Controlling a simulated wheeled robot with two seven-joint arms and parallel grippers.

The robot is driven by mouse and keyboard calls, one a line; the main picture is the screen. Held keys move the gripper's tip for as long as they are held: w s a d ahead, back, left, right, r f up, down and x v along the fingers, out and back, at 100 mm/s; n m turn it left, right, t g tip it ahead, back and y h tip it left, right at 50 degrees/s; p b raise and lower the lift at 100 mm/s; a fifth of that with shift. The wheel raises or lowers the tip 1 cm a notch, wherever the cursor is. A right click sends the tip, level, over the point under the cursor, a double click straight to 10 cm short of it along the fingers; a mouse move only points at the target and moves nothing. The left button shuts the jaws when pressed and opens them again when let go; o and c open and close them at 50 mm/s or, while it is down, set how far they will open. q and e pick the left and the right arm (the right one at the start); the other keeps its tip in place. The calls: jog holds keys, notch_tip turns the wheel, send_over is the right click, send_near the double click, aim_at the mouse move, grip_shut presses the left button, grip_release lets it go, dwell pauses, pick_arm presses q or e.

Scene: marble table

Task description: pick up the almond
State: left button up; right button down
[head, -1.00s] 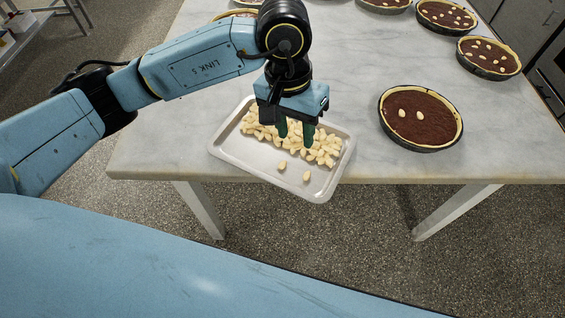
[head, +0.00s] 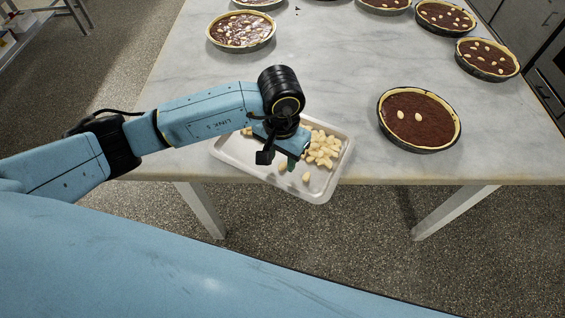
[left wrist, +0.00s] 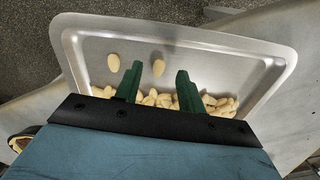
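A metal tray (head: 325,190) at the table's front edge holds a heap of pale almonds (head: 322,150). Two almonds lie apart from the heap near the tray's front, one (head: 306,177) to the right and one (head: 283,167) close to my left gripper (head: 291,164). In the left wrist view, the gripper's green fingers (left wrist: 160,72) are apart with nothing held. One loose almond (left wrist: 158,67) shows in line with the gap between the fingertips; the other (left wrist: 114,62) is left of the fingers. The arm hides part of the heap in the head view. My right gripper is not in view.
A chocolate tart (head: 420,120) with two almonds stands right of the tray. More tarts stand farther back, including one (head: 241,31) at the left and one (head: 488,58) at the right. The marble table (head: 330,70) is clear in the middle.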

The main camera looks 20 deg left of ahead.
pick_arm(q)
jog(key=shift+f, duration=0.9)
jog(key=shift+c, duration=0.2)
jog(key=c, duration=0.8)
grip_shut()
